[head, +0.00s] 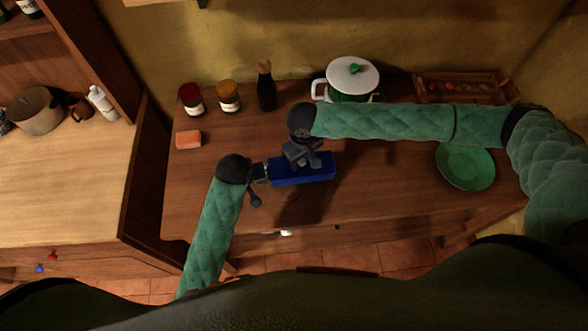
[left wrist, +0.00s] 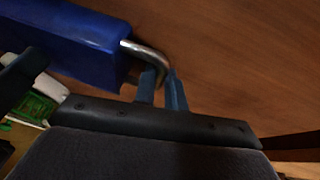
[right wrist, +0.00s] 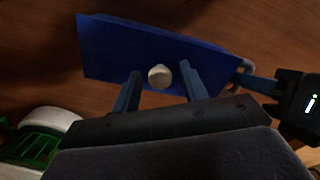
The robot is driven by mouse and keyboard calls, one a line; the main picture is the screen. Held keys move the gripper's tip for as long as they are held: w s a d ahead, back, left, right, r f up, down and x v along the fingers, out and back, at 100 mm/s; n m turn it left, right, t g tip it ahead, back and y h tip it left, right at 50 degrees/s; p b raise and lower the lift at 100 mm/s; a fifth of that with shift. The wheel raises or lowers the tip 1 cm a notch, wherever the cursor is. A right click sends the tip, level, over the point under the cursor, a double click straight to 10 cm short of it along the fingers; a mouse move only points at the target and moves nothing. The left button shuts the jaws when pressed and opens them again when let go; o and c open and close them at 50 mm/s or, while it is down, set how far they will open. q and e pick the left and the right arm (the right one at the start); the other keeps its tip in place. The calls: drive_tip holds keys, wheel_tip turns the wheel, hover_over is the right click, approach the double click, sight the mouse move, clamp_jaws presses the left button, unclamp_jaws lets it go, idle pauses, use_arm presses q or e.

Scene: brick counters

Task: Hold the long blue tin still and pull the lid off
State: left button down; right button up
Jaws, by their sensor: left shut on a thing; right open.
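The long blue tin (head: 318,170) lies on the brown wooden table. It also shows in the left wrist view (left wrist: 85,45) and in the right wrist view (right wrist: 110,50). My left gripper (left wrist: 162,88) is shut on the bent metal handle (left wrist: 145,54) at the tin's left end in the head view. My right gripper (right wrist: 160,85) is open above the tin, and the pale round knob (right wrist: 160,75) on the lid shows between its fingers. I cannot tell whether the fingers touch the knob. The seam between lid and tin is not clear.
Two jars (head: 228,96), a dark bottle (head: 266,88) and a white pot (head: 350,76) stand along the back. An orange block (head: 188,140) lies at the left. A green plate (head: 466,168) and a wooden tray (head: 460,88) are at the right. The table front (head: 400,195) is clear.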

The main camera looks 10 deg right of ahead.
clamp_jaws()
drive_tip(key=shift+r, duration=1.5)
use_arm(q)
drive_tip(key=c, duration=1.4)
unclamp_jaws()
